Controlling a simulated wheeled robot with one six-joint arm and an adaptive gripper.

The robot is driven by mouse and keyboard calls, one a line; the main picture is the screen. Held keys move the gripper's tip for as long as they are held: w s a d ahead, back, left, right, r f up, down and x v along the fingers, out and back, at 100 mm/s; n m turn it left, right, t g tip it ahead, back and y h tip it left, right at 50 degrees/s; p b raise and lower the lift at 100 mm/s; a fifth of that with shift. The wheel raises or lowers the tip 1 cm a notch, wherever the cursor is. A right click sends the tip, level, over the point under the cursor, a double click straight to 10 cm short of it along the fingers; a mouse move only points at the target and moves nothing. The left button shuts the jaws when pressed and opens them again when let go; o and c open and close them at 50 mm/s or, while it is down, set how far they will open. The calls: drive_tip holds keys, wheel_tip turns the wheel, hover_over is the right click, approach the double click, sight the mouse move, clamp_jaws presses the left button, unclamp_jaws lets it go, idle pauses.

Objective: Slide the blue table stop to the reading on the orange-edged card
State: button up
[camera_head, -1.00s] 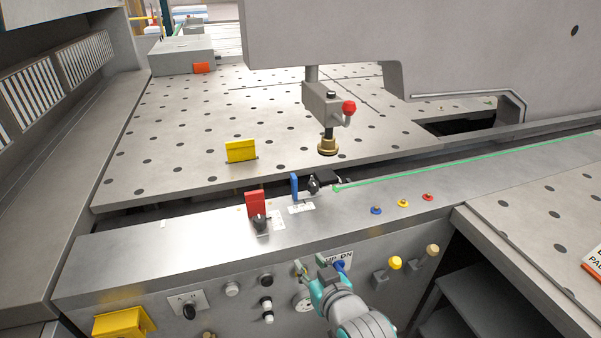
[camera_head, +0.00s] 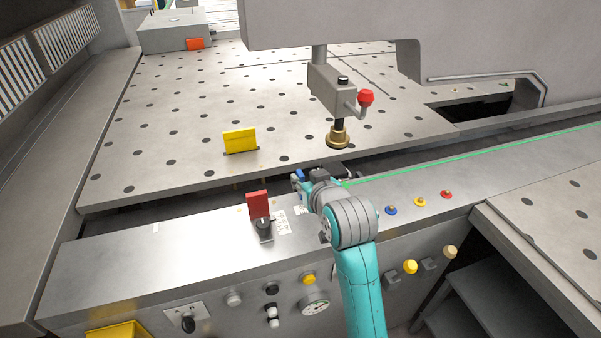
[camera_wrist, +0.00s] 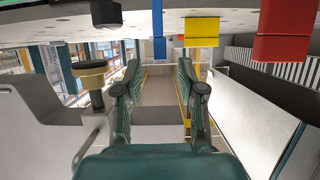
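The blue table stop (camera_head: 299,174) stands at the slot along the table's front edge, mostly hidden behind my gripper (camera_head: 303,184) in the head view. In the wrist view, which looks upside down, the blue stop (camera_wrist: 159,46) hangs from the top edge, in line with the gap between my fingers. My gripper (camera_wrist: 158,70) is open there, with nothing between its fingers. I cannot tell whether it touches the stop. The orange-edged card is not in view now.
A red block (camera_head: 258,205) with a black knob stands left of my gripper, and a yellow plate (camera_head: 239,141) is behind it. A brass-footed post (camera_head: 338,136) with a red knob hangs close by on the right. Coloured buttons (camera_head: 419,202) line the front ledge.

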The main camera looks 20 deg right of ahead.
sight(301, 174)
drive_tip(key=shift+x, duration=2.55)
clamp_jaws()
drive_tip(key=shift+a, duration=0.1)
